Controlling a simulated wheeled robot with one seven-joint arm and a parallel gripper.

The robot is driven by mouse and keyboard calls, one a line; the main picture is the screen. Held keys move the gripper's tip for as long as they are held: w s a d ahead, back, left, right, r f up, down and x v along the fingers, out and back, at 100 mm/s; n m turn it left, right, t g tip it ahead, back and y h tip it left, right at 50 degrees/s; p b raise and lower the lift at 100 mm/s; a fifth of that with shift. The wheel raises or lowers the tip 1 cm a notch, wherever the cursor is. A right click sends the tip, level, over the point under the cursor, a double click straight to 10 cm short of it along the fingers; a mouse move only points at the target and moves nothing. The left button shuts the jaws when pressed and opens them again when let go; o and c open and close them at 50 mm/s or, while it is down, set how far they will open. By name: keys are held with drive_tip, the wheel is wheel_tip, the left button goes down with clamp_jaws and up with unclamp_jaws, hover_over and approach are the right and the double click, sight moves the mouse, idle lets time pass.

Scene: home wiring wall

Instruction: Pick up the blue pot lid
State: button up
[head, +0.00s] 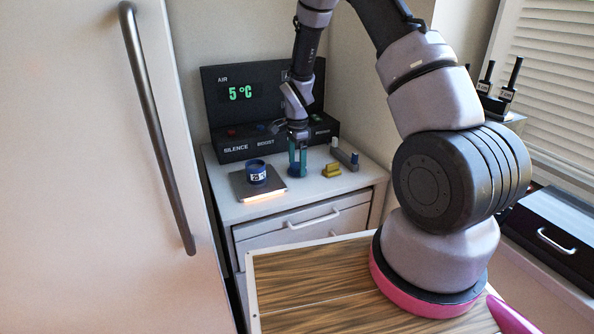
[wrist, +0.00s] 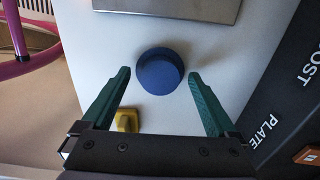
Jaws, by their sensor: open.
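The blue pot lid (wrist: 160,72) is a round, dark blue piece on the white counter top. In the wrist view it lies between the fingertips of my gripper (wrist: 159,74), with a gap on each side. In the head view the lid (head: 297,172) shows partly behind the green fingers of my gripper (head: 298,166), which point down over it. My gripper is open and holds nothing. A blue pot (head: 257,173) with a white label stands on the grey hot plate (head: 275,186) to the left.
A yellow block (head: 331,170) and a grey piece with a blue end (head: 344,156) lie right of the lid. The black control panel (head: 240,147) stands behind. A tall white door (head: 90,170) with a long handle is at the left. A wood-topped surface (head: 310,285) is in front.

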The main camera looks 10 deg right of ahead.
drive_tip(key=c, duration=1.4)
drive_tip(key=shift+r, duration=0.15)
